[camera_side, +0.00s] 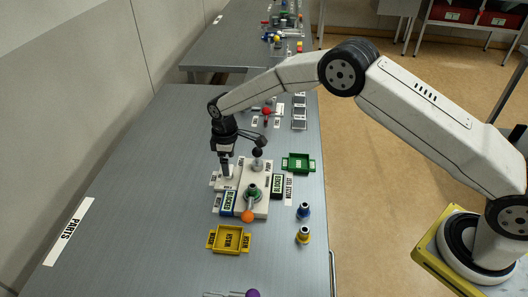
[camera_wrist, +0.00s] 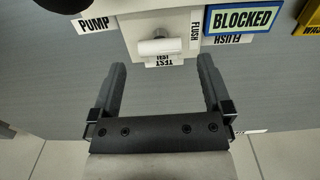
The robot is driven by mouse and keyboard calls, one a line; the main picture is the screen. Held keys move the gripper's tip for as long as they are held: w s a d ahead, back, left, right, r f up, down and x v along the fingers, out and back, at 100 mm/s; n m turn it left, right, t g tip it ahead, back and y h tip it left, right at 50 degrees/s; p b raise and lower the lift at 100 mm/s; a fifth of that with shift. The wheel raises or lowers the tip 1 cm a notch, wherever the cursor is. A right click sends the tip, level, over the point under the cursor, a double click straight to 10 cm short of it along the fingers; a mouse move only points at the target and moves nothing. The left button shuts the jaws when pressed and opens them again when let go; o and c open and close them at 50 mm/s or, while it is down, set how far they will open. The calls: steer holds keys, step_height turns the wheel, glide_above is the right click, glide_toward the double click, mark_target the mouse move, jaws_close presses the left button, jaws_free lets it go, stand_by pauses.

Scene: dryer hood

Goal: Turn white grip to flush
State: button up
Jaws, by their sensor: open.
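The white grip (camera_wrist: 160,46) is a short white bar on the pale block, near the top middle of the wrist view. Labels PUMP (camera_wrist: 96,24), FLUSH (camera_wrist: 195,30) and TEST (camera_wrist: 163,60) lie around it. The bar lies crosswise in that view; I cannot tell which label it is set to. My gripper (camera_wrist: 162,68) is open, its two fingers spread to either side just short of the grip, with nothing between them. In the side view my gripper (camera_side: 227,172) points down at the left back of the white block (camera_side: 262,207), hiding the grip there.
A blue-framed BLOCKED sign (camera_wrist: 241,18) stands close right of the grip. A yellow tray (camera_side: 229,239) and green tray (camera_side: 298,163) lie nearby. The table's left is mostly clear.

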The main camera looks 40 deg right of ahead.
mark_target(234, 177)
steer(key=shift+r, duration=2.5)
steer(key=shift+d, duration=0.1)
steer(key=s+d+r+m+t, duration=0.1)
steer(key=s+d+r+m, duration=0.5)
steer(key=s+d, duration=0.4)
steer(key=s+d+r+m, duration=0.1)
steer(key=s+d, duration=0.1)
steer(key=s, duration=0.7)
steer(key=s+d+r+m+t, duration=0.1)
steer(key=s+d+m, duration=0.1)
steer(key=s, duration=0.8)
steer(key=shift+t, duration=0.3)
